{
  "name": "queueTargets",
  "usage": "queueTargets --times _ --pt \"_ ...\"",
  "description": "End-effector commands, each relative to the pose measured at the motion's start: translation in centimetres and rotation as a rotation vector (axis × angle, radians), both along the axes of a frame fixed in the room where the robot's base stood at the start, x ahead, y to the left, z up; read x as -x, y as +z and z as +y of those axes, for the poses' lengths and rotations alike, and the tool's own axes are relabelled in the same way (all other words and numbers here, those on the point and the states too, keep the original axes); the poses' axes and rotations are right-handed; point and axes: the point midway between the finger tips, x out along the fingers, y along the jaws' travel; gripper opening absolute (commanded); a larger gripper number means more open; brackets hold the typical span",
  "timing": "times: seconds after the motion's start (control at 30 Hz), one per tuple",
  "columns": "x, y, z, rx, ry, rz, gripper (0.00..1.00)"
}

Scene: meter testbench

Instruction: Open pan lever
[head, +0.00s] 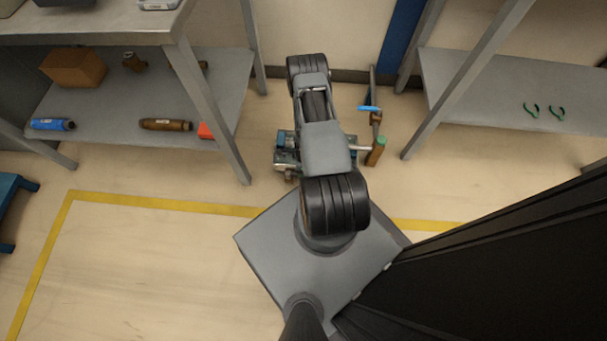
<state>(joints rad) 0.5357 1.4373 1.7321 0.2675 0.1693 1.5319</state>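Behind my arm, a small test assembly (287,150) with teal and metal parts stands low near the wall. My arm covers its middle. On its right side a thin dark upright piece (374,82) carries a small blue handle-like part (369,108). Below that is a brown and green part (377,150), with a pale rod reaching left from it. I cannot tell for certain which of these is the pan lever. My gripper does not show. My arm reaches forward over the assembly, and its far end hides whatever is under it.
A grey shelf unit (140,101) at the left holds a box (73,68), a blue cylinder (52,124) and a brown cylinder (166,125). Another shelf (480,95) at the right holds two green hooks (544,111). Yellow floor tape (165,204) crosses clear floor.

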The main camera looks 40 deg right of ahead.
Motion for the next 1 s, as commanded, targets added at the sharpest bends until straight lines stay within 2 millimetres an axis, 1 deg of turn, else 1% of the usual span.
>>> queueTargets --times 0.03,0.2,0.57,1.0 --pt "0.1 -0.8 0.1 -0.001 0.001 0.001 0.48" --pt "0.2 -1.6 0.2 0.000 0.001 0.000 0.48" --pt "0.3 -1.8 0.3 0.000 0.001 0.000 0.48" --pt "0.3 -1.7 0.3 0.000 0.001 0.000 0.06"
